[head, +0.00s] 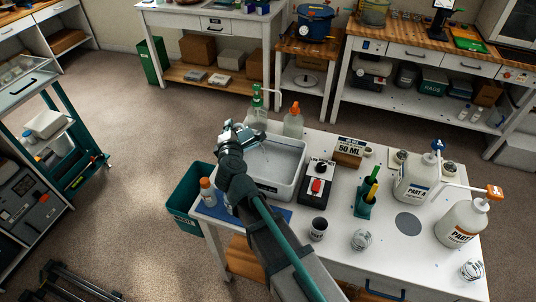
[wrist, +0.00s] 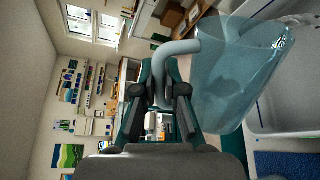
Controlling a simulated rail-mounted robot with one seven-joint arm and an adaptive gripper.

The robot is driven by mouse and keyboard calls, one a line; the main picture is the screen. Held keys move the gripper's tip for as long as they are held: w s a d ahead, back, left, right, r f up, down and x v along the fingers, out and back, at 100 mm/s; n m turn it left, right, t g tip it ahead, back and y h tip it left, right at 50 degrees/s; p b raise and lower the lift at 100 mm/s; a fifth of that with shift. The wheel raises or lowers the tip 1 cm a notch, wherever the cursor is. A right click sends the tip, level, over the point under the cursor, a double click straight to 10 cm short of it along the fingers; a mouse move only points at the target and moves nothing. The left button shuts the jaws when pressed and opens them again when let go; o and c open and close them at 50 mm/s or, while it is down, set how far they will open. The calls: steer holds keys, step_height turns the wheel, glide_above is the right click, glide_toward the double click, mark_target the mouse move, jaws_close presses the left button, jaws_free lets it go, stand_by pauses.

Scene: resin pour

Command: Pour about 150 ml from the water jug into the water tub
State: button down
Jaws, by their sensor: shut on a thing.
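The water jug (wrist: 235,80) is clear and bluish. In the wrist view it looks strongly tilted, its wide mouth end towards the top right. My gripper (wrist: 160,95) is shut on its grey handle (wrist: 178,48). In the head view my gripper (head: 238,136) is over the back left of the white water tub (head: 272,190), and my arm largely hides the jug. The tub stands on the white table, with shallow clear contents; its pale wall also shows beside the jug in the wrist view (wrist: 292,95). I cannot make out a stream or the jug's water level.
A green-topped bottle (head: 257,103) and an orange-topped bottle (head: 293,122) stand behind the tub. A white bottle (head: 208,194) stands on the blue mat (head: 279,213) at the left. A teal bin (head: 183,205) is beside the table.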

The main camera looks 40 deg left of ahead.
steer(key=shift+w+d+m, duration=0.2)
steer(key=shift+m, duration=0.1)
steer(key=shift+w+d+f, duration=0.25)
steer(key=shift+w+f, duration=0.05)
steer(key=shift+f, duration=0.05)
steer(key=shift+w+d+m, duration=0.1)
steer(key=shift+m, duration=0.2)
